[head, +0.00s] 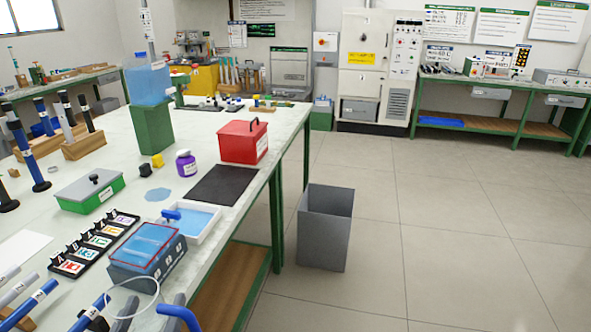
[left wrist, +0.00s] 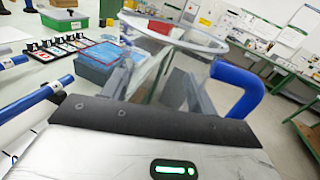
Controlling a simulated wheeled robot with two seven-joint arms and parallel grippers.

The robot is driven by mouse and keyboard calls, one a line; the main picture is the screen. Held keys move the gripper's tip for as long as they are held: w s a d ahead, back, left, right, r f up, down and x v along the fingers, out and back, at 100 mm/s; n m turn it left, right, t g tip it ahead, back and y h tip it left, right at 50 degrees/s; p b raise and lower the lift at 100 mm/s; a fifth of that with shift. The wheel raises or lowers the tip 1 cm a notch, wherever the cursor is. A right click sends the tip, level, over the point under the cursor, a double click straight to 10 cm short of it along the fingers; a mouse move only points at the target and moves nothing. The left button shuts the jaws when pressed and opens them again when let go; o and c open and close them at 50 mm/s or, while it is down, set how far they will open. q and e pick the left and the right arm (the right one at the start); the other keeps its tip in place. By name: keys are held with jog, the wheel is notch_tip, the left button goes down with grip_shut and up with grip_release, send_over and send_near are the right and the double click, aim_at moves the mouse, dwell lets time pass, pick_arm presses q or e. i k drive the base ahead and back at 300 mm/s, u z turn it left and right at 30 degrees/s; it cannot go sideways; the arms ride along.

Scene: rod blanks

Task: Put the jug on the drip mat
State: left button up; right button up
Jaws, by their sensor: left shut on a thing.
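The jug (head: 143,287) is clear, with a pale rim and a blue handle, at the bottom edge of the head view. It also shows in the left wrist view (left wrist: 172,32), its blue handle at the right. My left gripper (head: 150,314) is shut on the jug, with grey fingers on either side of it in the left wrist view (left wrist: 163,88). The jug's lower part is hidden or out of frame. A flat black mat (head: 222,186), which I take as the drip mat, lies bare on the table near its right edge. My right gripper is not in view.
A blue-grey box (head: 147,262) with a clear red-edged lid and a white tray (head: 209,231) stand between jug and mat. A red box (head: 243,144) is just behind the mat; a purple bottle (head: 186,163) is left. A grey bin (head: 325,230) stands on the floor.

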aim_at(230, 183)
jog(key=z, duration=0.8)
jog(key=i, duration=1.7)
jog(key=u, duration=0.85)
jog(key=i, duration=1.15)
jog(key=u, duration=1.2)
